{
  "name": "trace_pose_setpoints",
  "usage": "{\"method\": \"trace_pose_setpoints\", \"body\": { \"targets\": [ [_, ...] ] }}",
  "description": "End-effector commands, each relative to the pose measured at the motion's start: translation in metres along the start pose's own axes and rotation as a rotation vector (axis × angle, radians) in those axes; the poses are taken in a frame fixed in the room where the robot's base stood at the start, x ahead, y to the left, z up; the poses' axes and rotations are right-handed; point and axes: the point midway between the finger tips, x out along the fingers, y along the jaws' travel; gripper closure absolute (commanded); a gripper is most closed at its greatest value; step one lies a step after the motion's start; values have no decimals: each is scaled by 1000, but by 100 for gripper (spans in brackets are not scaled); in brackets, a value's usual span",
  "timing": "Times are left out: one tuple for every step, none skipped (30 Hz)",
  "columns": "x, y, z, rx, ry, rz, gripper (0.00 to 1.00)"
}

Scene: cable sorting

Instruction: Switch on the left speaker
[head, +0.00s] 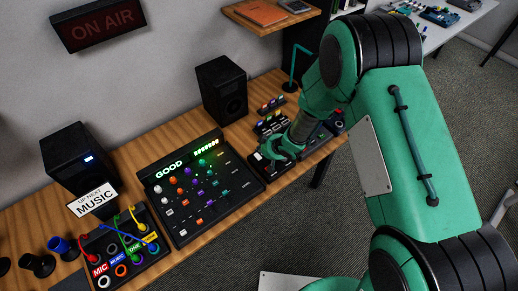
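The left speaker (70,150) is a black box at the back left of the wooden desk. A small blue-white light glows on its front. The lower part of its front is partly hidden by a white "UP NEXT MUSIC" sign (92,198). My gripper (272,158) is far to the right of it, low over a dark panel (258,166) beside the mixer. The fingers are small and dark against the panel, so I cannot tell whether they are open or shut.
A mixer (205,190) with a lit "GOOD" display lies mid-desk. A patch box (125,248) with coloured cables is in front of the left speaker. A second black speaker (222,88) stands behind the mixer. An "ON AIR" sign (98,24) hangs on the wall.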

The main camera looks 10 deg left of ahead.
Motion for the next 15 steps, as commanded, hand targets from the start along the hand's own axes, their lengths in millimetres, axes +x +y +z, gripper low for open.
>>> {"method": "trace_pose_setpoints", "body": {
  "targets": [
    [-11, 1, 2, 2, 0, 2, 100],
    [-16, 1, 4, 2, -1, 1, 100],
    [-23, 0, 6, 1, 0, 1, 100],
    [-29, 1, 7, 1, 0, 1, 100],
    [-34, 0, 9, 1, -1, 1, 100],
    [-41, 0, 10, 1, -1, 1, 100],
    [-46, 0, 12, 1, -1, 1, 100],
    [-51, 1, 13, 1, -1, 2, 100],
    [-57, 1, 14, 2, -1, 1, 100],
    [-61, 0, 16, 2, -2, 1, 100],
    [-65, 0, 17, 2, -2, 1, 100],
    [-70, 0, 17, 2, -1, 1, 100],
    [-73, 0, 18, 1, 0, 1, 100],
    [-76, 0, 19, 1, -1, 1, 100],
    [-79, 0, 20, 1, -1, 0, 100]
  ]
}}
